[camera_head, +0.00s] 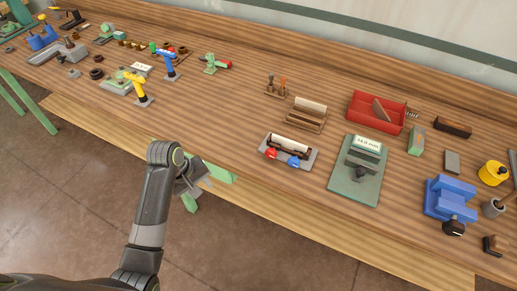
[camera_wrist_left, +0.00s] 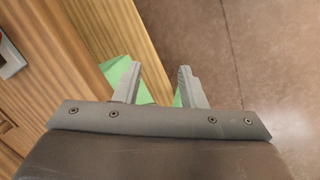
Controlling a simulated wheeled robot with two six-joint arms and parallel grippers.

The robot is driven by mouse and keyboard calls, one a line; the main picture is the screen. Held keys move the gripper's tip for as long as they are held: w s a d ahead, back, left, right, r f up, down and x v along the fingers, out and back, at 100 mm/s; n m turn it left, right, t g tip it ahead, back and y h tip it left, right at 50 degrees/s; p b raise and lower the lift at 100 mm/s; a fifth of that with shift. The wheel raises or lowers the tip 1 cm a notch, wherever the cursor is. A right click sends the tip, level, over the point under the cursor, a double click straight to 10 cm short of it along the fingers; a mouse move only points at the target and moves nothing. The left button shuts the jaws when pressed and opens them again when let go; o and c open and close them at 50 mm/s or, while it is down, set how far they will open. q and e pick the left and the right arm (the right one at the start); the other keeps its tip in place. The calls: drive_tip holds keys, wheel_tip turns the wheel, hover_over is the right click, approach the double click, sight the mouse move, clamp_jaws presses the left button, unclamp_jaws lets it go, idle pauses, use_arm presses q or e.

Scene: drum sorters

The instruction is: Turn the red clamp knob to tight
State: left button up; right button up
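The red clamp knob (camera_head: 270,153) sits at the front left of a small grey fixture (camera_head: 312,157) with a white roller (camera_head: 290,144), on the wooden workbench. A blue knob (camera_head: 294,161) is beside it on the right. Which way the red knob is turned is too small to tell. My left gripper (camera_head: 201,178) is at the bench's front edge, left of the fixture and apart from it. In the left wrist view its two fingers (camera_wrist_left: 159,86) are spread with nothing between them. My right gripper is not in view.
A green plate with a grey block device (camera_head: 341,189) stands right of the fixture, then a blue vise (camera_head: 450,198). A red tray (camera_head: 366,119) is behind. A green bench support (camera_wrist_left: 122,72) is below my left gripper.

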use_arm(q)
drive_tip(key=w+d+r+n+g+h, duration=0.1)
drive_tip(key=w+d+r+n+g, duration=0.15)
drive_tip(key=w+d+r, duration=0.55)
drive_tip(key=w+d+r+n+g+h, duration=0.1)
drive_tip(key=w+d+r+n, duration=0.4)
drive_tip(key=w+r, duration=0.4)
drive_tip(key=m+b, duration=0.2)
drive_tip(key=b, duration=0.3)
approach(271, 150)
drive_tip(key=shift+n, duration=0.25)
drive_tip(key=p+x, duration=0.1)
drive_tip(key=x, duration=0.9)
drive_tip(key=shift+p, duration=0.3)
drive_tip(key=shift+c, duration=0.4)
clamp_jaws()
